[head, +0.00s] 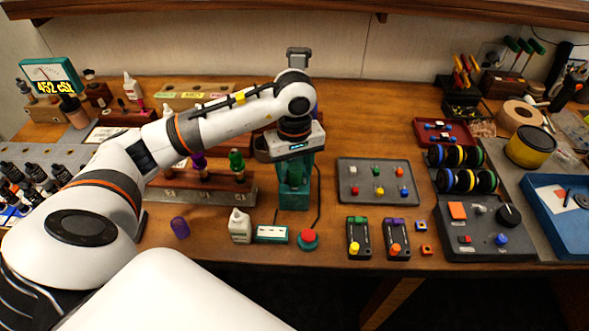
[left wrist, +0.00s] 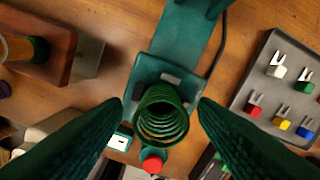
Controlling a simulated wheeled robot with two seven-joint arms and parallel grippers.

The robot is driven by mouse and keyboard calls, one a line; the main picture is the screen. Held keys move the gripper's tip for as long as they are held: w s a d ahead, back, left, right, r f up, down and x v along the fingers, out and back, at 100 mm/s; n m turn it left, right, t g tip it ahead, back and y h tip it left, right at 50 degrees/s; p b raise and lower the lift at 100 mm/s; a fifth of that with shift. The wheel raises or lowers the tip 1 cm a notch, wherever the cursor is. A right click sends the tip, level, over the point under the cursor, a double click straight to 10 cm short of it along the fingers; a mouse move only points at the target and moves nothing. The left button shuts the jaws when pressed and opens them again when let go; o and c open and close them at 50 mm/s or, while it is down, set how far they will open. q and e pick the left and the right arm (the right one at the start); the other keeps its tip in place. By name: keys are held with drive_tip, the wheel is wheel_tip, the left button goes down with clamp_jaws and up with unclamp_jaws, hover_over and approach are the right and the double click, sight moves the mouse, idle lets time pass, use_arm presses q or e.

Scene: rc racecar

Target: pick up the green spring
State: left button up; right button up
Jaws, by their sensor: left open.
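The green spring (left wrist: 161,117) shows in the left wrist view as a coil seen nearly end-on, upright on the teal stand (left wrist: 178,70). My left gripper (left wrist: 163,106) is open, with one dark finger to each side of the spring. A gap shows between the spring and each finger, and nothing is gripped. In the head view, my left gripper (head: 294,160) points down over the teal stand (head: 293,198). My right gripper is not in view.
A wooden rack (head: 205,190) with bottle-like parts stands left of the stand. A grey tray (head: 378,182) of coloured connectors lies to the right. Bare table lies behind the grey tray.

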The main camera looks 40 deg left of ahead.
use_arm(q)
drive_tip(key=shift+f, duration=0.45)
drive_tip(key=shift+c, duration=0.5)
drive_tip(key=c, duration=0.9)
drive_tip(key=shift+r, duration=0.1)
